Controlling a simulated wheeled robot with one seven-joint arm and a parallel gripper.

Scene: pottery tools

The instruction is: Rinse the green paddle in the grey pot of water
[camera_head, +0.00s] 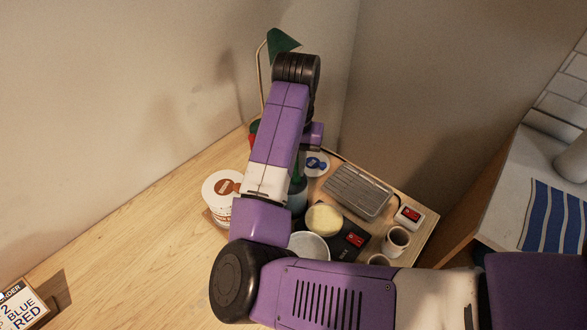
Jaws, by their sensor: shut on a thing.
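My gripper (304,149) points down behind my own purple forearm, and its fingers are mostly hidden. It is shut on the green paddle (298,168), which shows only as a narrow green strip below it. The grey pot (298,196) stands on the table right under the paddle, partly covered by my arm. The paddle's lower end is at the pot's mouth, apparently inside it. The water and how deep the paddle reaches cannot be seen.
A white tub (222,190) stands left of my arm. A pale yellow round item (324,219), a ribbed grey tray (357,190), a cup (396,240) and a white bowl (308,247) crowd the right. A green lamp (283,41) stands behind. The table's left is mostly clear.

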